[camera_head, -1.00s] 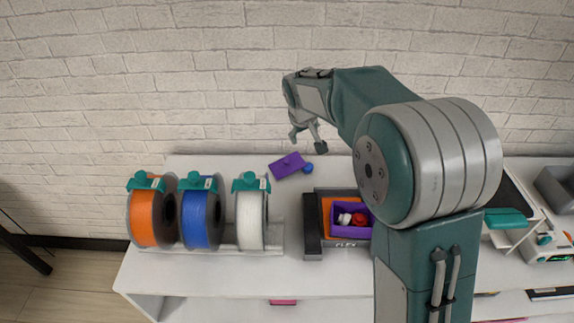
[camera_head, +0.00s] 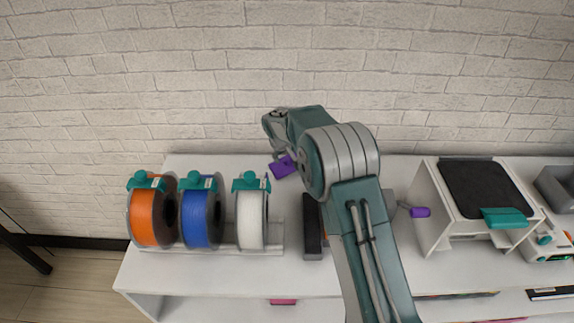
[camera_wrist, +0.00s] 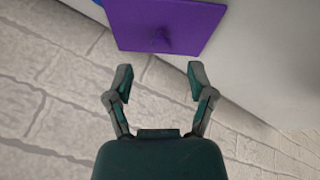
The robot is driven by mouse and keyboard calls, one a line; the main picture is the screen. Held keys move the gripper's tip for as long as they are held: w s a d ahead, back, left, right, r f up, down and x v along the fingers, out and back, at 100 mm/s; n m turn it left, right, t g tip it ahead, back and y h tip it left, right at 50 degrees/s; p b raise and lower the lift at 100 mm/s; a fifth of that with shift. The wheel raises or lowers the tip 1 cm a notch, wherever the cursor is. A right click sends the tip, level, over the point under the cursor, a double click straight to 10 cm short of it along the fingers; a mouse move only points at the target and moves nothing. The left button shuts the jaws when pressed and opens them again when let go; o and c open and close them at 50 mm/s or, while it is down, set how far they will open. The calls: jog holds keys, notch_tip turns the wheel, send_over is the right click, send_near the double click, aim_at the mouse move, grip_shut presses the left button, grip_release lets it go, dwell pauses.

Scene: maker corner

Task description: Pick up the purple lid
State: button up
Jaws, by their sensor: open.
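The purple lid (camera_head: 282,167) lies on the white tabletop near the back wall, to the right of the white spool. In the wrist view the lid (camera_wrist: 165,22) is a flat purple plate with a small knob in its middle, at the top of the picture. My gripper (camera_wrist: 157,80) is open and empty there, its two fingertips just short of the lid's near edge. In the head view my gripper (camera_head: 280,152) is at the lid, and my arm hides part of it. A bit of a blue thing (camera_wrist: 97,3) shows beside the lid.
Orange (camera_head: 151,217), blue (camera_head: 200,218) and white (camera_head: 250,218) spools stand on a rack to the left. A dark box edge (camera_head: 312,228) shows beside my arm, which hides the rest. A white machine (camera_head: 470,200) stands at the right. The brick wall (camera_head: 240,80) rises close behind.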

aim_at(286, 161)
jog(key=x, duration=0.5)
jog(key=shift+s, duration=0.15)
jog(key=c, duration=0.9)
